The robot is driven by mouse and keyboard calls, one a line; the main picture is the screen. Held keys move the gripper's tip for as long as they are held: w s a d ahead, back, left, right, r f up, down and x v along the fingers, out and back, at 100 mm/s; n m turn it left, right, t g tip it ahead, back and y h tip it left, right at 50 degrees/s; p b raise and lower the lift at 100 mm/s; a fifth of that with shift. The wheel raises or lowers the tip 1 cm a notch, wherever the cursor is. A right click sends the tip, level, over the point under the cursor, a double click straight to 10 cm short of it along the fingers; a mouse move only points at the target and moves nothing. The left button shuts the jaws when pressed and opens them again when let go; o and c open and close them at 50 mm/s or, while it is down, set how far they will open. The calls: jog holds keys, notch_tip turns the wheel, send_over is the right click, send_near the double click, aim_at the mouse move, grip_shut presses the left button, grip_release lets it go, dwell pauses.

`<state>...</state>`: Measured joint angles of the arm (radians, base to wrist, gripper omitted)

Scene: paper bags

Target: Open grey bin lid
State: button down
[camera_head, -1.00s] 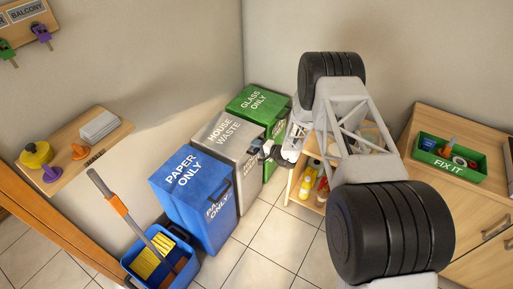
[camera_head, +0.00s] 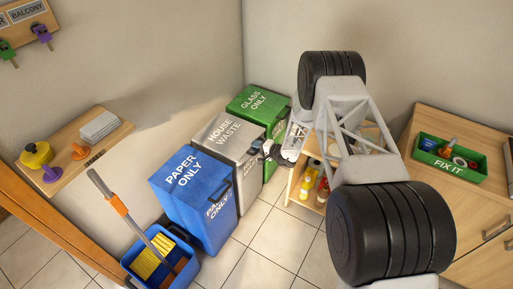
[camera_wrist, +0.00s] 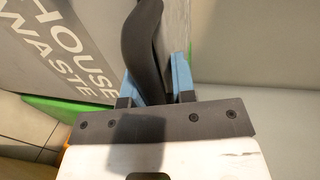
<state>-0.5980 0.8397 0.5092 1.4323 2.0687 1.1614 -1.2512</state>
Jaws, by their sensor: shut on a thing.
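The grey bin (camera_head: 222,140) marked HOUSE WASTE stands between the blue and green bins in the head view. Its grey lid (camera_head: 229,131) looks closed. In the wrist view, the black curved handle (camera_wrist: 142,45) of the grey bin passes between my two blue fingers. My gripper (camera_wrist: 155,80) is shut on this handle. In the head view my gripper (camera_head: 264,148) is at the front right edge of the grey bin and hides part of its front. The bin's printed grey side (camera_wrist: 50,50) also shows in the wrist view.
The blue bin (camera_head: 193,195) stands nearer, with a blue mop bucket (camera_head: 183,268) before it. The green bin (camera_head: 258,108) stands behind. Tiled floor is clear in front.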

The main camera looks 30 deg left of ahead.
jog(key=shift+r+h, duration=0.4)
jog(key=shift+r, duration=0.6)
jog(key=a+r+h, duration=0.3)
jog(key=r+h, duration=0.1)
jog(key=r, duration=0.7)
jog(key=a+r+h, duration=0.5)
jog(key=a+r, duration=1)
jog(key=a, duration=0.2)
jog(key=shift+a+r+h, duration=0.15)
jog(key=shift+r+h, duration=0.15)
jog(key=shift+h, duration=0.1)
jog(key=shift+s, duration=0.1)
jog(key=c, duration=1.1)
grip_release()
jog(key=shift+r, duration=0.15)
jog(key=v, duration=0.7)
jog(key=shift+d+r, duration=0.25)
